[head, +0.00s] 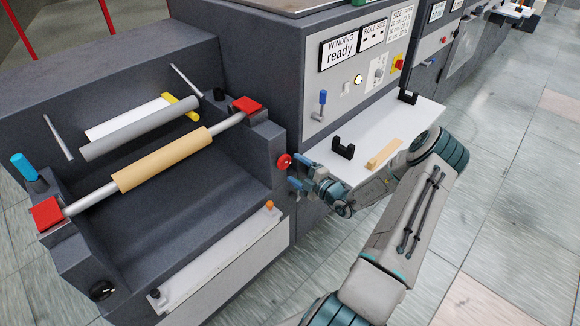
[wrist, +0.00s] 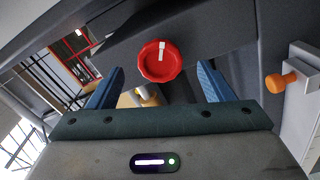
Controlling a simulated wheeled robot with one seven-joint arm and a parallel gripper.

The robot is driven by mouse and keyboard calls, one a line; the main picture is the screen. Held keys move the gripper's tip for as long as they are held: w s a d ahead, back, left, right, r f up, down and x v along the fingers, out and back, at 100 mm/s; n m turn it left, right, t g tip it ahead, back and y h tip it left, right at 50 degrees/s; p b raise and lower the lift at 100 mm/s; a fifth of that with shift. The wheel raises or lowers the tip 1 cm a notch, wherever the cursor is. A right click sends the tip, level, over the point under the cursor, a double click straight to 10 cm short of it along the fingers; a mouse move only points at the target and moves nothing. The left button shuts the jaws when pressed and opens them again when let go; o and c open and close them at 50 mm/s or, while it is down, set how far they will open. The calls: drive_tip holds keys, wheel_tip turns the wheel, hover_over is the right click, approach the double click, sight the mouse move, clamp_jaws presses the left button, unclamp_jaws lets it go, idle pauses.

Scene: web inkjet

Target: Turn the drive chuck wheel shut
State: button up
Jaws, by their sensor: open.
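The drive chuck wheel is a small red knob (head: 284,161) on the right end wall of the winding unit. In the wrist view the red wheel (wrist: 160,61) faces me, with a white mark at its upper middle. My gripper (head: 298,175) is close in front of the wheel. In the wrist view my gripper (wrist: 160,85) has its two blue fingers spread wide, one to each side of the wheel and lower in the picture. Nothing is between the fingertips, and I see no contact. The tan roll (head: 162,159) lies on a shaft between two red-capped holders.
An orange knob (wrist: 282,81) stands to the right in the wrist view. A white shelf (head: 410,120) holds a black bracket (head: 343,149) and a tan block (head: 384,153) beside my arm. A blue-handled lever (head: 320,104) is on the panel above. Tiled floor lies open at right.

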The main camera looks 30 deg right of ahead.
drive_tip(key=v, duration=0.9)
drive_tip(key=shift+s+b, duration=0.25)
drive_tip(key=shift+b, duration=0.2)
drive_tip(key=shift+d, duration=0.1)
